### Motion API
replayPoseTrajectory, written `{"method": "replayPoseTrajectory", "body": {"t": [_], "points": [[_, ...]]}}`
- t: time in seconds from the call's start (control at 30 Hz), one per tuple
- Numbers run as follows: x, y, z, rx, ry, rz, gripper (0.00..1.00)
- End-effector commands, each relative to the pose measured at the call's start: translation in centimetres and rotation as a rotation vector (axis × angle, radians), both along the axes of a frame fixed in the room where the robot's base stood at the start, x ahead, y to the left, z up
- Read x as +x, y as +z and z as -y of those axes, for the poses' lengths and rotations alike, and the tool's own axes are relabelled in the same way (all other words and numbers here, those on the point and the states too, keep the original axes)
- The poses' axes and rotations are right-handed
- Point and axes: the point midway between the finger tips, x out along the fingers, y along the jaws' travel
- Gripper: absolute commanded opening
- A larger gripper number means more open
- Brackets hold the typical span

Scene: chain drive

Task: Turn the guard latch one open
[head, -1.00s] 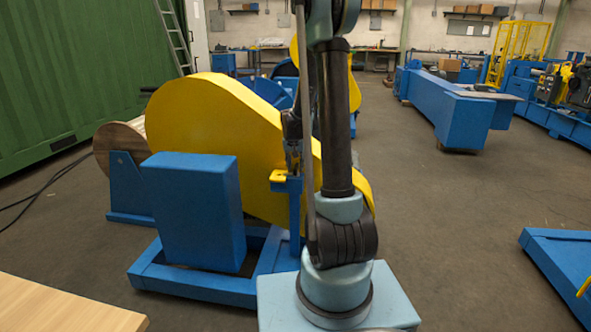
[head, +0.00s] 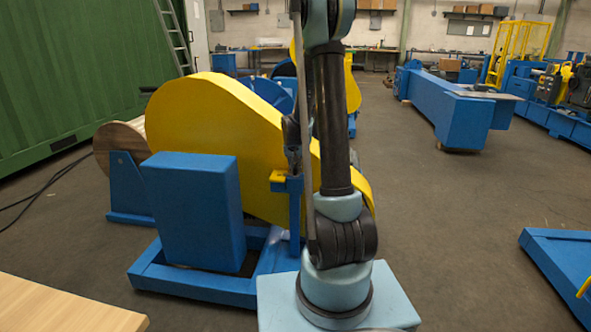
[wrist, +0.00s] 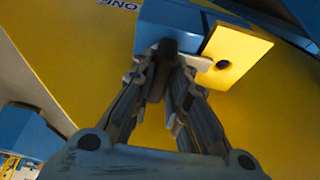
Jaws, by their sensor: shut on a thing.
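Guard latch one stands beside the yellow chain guard (head: 215,140). Its blue post (head: 295,215) and yellow plate (head: 279,176) show in the head view. In the wrist view I see its blue block (wrist: 185,22), the yellow plate with a dark round hole (wrist: 238,58), and part of a label reading "ONE" (wrist: 118,4). My gripper (wrist: 165,62) is shut on a dark upright handle (wrist: 162,68) of the latch, in front of the blue block. A pale piece beside it reaches toward the yellow plate. My fingers hide part of the latch.
A blue box-shaped housing (head: 195,210) stands left of the latch on a blue base frame (head: 200,289). A wooden tabletop (head: 60,305) is at the lower left. Open floor (head: 450,220) lies to the right, with a blue frame (head: 565,265) at the far right.

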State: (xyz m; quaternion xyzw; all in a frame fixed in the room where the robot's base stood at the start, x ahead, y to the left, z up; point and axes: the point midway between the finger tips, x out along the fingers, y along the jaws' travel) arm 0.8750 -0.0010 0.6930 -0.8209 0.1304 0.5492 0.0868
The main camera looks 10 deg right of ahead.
Motion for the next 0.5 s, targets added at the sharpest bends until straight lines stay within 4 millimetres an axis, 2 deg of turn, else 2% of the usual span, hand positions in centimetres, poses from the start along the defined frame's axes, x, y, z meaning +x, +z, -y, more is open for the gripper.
{"method": "replayPoseTrajectory", "body": {"t": [0.27,0.5], "points": [[0.04,0.01,-0.12,0.0,-0.038,0.0,0.0],[0.11,0.01,-0.28,0.0,-0.173,0.0,0.0]]}}
